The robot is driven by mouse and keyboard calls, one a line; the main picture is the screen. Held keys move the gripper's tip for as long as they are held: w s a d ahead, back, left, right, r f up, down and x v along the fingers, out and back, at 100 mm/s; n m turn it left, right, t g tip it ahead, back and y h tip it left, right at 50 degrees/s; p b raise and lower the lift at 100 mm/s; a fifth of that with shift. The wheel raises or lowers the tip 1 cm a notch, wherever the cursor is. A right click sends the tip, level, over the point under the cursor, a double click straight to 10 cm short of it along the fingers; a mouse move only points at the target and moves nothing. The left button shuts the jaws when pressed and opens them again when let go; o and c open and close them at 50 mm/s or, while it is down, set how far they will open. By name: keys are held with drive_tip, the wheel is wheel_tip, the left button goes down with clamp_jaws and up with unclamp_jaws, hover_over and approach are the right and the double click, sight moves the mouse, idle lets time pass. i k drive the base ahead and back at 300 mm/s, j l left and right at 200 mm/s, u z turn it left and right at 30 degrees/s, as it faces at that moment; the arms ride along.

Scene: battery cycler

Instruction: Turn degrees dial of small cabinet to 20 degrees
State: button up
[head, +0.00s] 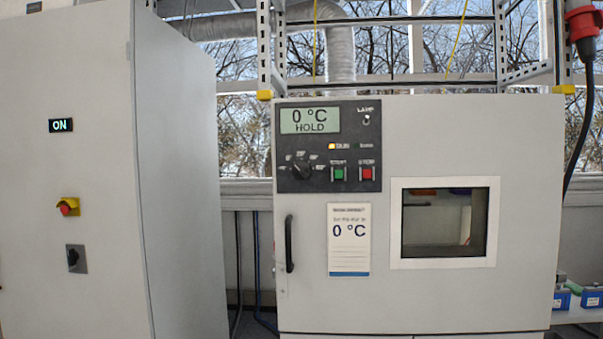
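The small cabinet (450,130) is a light grey box at the centre right. Its dark control panel (318,186) is at the upper left of its front. The black degrees dial (301,170) sits at the panel's lower left, with small marks around it too small to read. The display (310,120) above it reads "0 °C HOLD". Green (338,174) and red (367,173) buttons are right of the dial. A paper card (348,240) below the panel also shows "0 °C". My gripper is not in view.
A tall grey cabinet (180,180) stands at the left, with an "ON" display (61,125), a red knob on yellow (67,207) and a black switch (76,259). The small cabinet has a black handle (289,244) and a window (444,222). Blue items (591,298) lie far right.

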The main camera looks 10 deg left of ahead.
sight(300, 171)
drive_tip(key=i+l, duration=0.15)
drive_tip(key=i, duration=0.35)
drive_tip(key=i+l, duration=0.15)
drive_tip(key=i, duration=0.4)
drive_tip(key=i+l, duration=0.15)
drive_tip(key=i, duration=0.35)
drive_tip(key=i+l, duration=0.2)
drive_tip(key=i, duration=0.35)
drive_tip(key=j+u, duration=0.05)
